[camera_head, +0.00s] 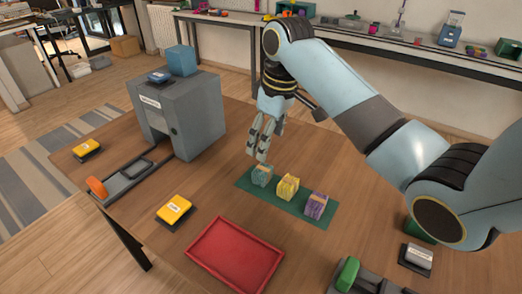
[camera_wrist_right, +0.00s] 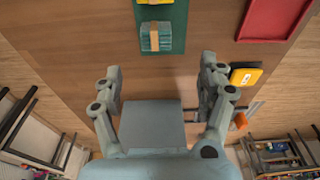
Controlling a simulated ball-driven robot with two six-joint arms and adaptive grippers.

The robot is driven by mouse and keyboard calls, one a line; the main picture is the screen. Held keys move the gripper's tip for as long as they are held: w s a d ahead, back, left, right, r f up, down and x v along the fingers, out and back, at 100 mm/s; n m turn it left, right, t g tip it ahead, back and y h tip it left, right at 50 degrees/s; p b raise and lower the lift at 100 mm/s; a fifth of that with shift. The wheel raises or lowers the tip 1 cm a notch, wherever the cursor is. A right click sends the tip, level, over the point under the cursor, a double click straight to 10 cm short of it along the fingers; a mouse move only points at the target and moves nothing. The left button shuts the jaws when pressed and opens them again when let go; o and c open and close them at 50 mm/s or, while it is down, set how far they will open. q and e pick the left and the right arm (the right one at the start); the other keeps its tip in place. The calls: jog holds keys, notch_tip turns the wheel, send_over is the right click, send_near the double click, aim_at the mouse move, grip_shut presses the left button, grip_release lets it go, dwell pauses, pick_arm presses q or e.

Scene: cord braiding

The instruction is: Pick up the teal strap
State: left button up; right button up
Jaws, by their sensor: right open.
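The teal strap (camera_head: 262,176) is a small folded bundle with a tan band, at the left end of a dark green mat (camera_head: 238,184). Beside it on the mat are a yellow strap (camera_head: 287,187) and a purple strap (camera_head: 316,205). My right gripper (camera_head: 260,153) points down just above and behind the teal strap, open and empty. In the right wrist view the teal strap (camera_wrist_right: 155,37) lies ahead of the spread fingers (camera_wrist_right: 160,72), not between them. My left gripper is out of view.
A grey machine (camera_head: 196,120) with a blue block (camera_head: 181,60) on top stands to the left. A red tray (camera_head: 234,256) and a yellow-topped device (camera_head: 174,210) lie nearer the front. A green-handled tool (camera_head: 348,273) and a white-topped item (camera_head: 418,256) are at right.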

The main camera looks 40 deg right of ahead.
aim_at(263, 169)
jog(key=shift+w+d+f, duration=0.25)
jog(key=shift+w+f, duration=0.2)
jog(key=shift+f, duration=0.3)
jog(key=f, duration=0.3)
jog(key=shift+w+a+f, duration=0.15)
jog(key=shift+a, duration=0.1)
jog(key=f, duration=0.5)
jog(key=shift+w+f+b, duration=0.3)
jog(key=shift+w+b, duration=0.05)
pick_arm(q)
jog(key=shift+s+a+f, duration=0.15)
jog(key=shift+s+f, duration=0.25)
pick_arm(e)
jog(key=c, duration=0.4)
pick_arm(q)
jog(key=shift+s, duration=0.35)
pick_arm(e)
jog(key=c, duration=0.9)
